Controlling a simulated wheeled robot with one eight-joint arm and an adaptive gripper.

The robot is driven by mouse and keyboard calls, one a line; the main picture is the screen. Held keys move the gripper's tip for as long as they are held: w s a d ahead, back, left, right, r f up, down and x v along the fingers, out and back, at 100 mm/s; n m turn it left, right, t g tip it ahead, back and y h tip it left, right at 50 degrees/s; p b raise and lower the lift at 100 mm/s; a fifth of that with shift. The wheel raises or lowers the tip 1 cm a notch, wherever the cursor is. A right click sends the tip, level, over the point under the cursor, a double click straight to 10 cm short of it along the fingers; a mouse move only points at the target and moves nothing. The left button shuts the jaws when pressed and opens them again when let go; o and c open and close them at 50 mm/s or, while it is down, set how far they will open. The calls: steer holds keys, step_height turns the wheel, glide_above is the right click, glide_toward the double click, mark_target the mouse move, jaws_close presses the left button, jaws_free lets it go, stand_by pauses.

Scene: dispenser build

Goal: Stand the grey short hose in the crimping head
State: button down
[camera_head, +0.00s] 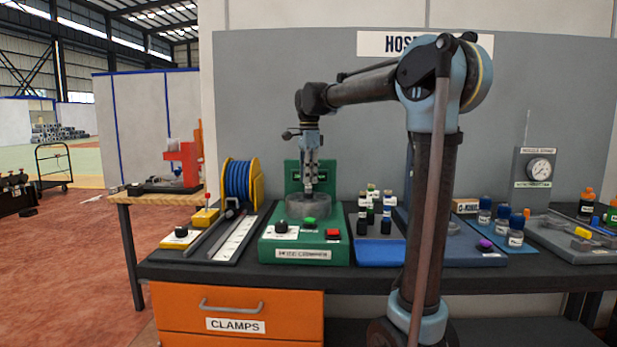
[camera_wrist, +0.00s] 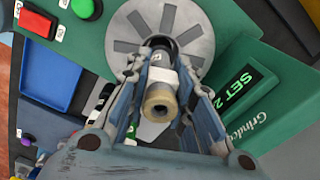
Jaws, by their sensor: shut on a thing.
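The crimping head is a round grey disc with radial slots (camera_wrist: 193,28) on the green hose crimper (camera_head: 285,246). In the head view it shows as a grey cylinder (camera_head: 305,208) right below my gripper (camera_head: 309,187). In the wrist view my gripper (camera_wrist: 162,76) is shut on the short hose (camera_wrist: 160,98), which has a tan ring at its near end and a pale band. The hose points along the fingers toward the dark centre of the head. Whether its far end is inside the opening or just above it cannot be told.
A green panel with a lit display (camera_wrist: 240,88) stands close behind the head. Green (camera_head: 309,223) and red (camera_head: 333,235) buttons sit in front. A blue hose reel (camera_head: 238,184) is at left; small dark bottles (camera_head: 386,220) stand at right.

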steer(key=shift+f, duration=0.35)
steer(key=c, duration=1.7)
jaws_free()
steer(key=shift+r, duration=5.5)
